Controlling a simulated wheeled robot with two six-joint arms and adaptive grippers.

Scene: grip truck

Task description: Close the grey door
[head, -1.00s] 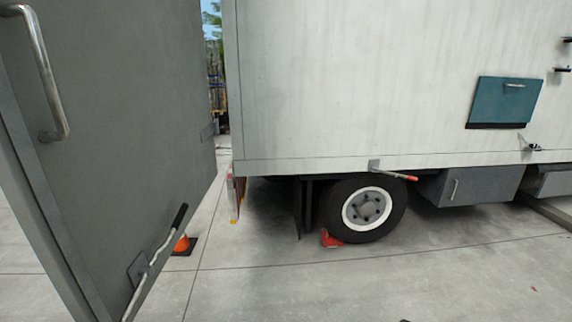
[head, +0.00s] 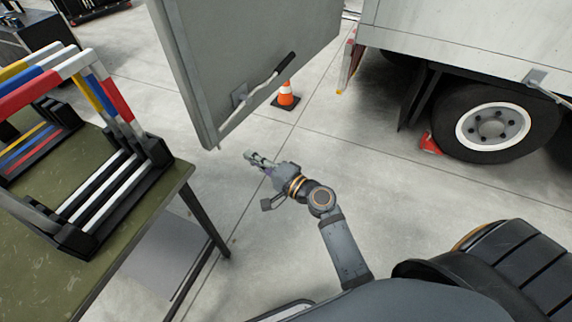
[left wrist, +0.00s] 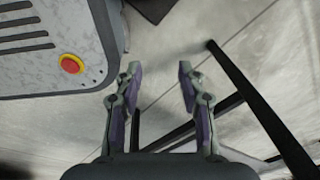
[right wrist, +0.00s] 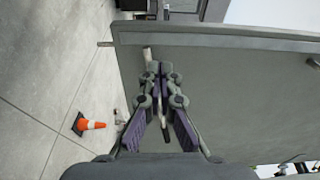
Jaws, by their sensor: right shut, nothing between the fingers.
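The grey door (head: 245,55) stands swung open beside the truck body (head: 455,35), with a gap between them. A lever handle (head: 262,85) with a black grip sits low on its face. My right gripper (head: 250,156) is below and in front of the door's lower near corner, shut and empty. In the right wrist view, its closed fingertips (right wrist: 160,70) overlap the door panel (right wrist: 225,90) and part of the lever; contact cannot be told. My left gripper (left wrist: 157,68) shows only in its wrist view, open and empty above the floor.
A green table (head: 150,205) with a rack of coloured bars (head: 98,75) stands at left. An orange cone (head: 286,96) is on the floor behind the door. A truck wheel (head: 492,128) with a red chock (head: 430,143) is at right. The floor between is open.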

